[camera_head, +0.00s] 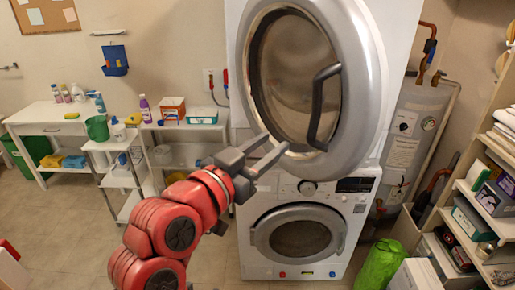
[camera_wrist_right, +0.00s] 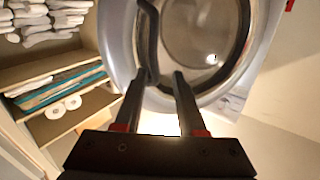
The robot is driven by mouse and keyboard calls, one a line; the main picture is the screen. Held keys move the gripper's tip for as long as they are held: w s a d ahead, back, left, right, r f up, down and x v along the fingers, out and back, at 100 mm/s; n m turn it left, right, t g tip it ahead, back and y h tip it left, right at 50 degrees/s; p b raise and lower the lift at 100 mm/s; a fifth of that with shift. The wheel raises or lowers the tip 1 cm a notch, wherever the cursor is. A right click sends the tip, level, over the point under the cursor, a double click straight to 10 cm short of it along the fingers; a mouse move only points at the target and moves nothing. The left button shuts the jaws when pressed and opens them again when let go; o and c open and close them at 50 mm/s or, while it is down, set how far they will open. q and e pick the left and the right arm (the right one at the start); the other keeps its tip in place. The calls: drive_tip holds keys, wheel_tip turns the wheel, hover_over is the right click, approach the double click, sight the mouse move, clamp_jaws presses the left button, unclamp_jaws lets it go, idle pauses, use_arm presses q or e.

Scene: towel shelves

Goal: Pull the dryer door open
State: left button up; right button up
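The dryer is the upper white machine, and its round door (camera_head: 367,65) has a thick grey rim and a dark glass window. The door appears to stand out from the dryer's front; I cannot tell how far it is open. A dark curved handle (camera_head: 318,105) runs down the right side of the window. My right gripper (camera_head: 275,148) is open and empty at the door's lower left rim. In the right wrist view its fingers (camera_wrist_right: 158,82) are apart, with the handle (camera_wrist_right: 153,40) beyond them, near the left finger. My left gripper is not in view.
A second front-loading machine (camera_head: 300,238) stands below the dryer. A water heater (camera_head: 408,130) and shelves (camera_head: 468,190) with towels and boxes are at the right. A green bag (camera_head: 380,265) lies on the floor. White tables (camera_head: 45,115) with bottles stand at the left.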

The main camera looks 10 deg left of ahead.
drive_tip(key=v, duration=0.2)
drive_tip(key=shift+s+a, duration=0.15)
drive_tip(key=shift+a, duration=0.1)
drive_tip(key=shift+f, duration=0.1)
drive_tip(key=shift+c, duration=0.2)
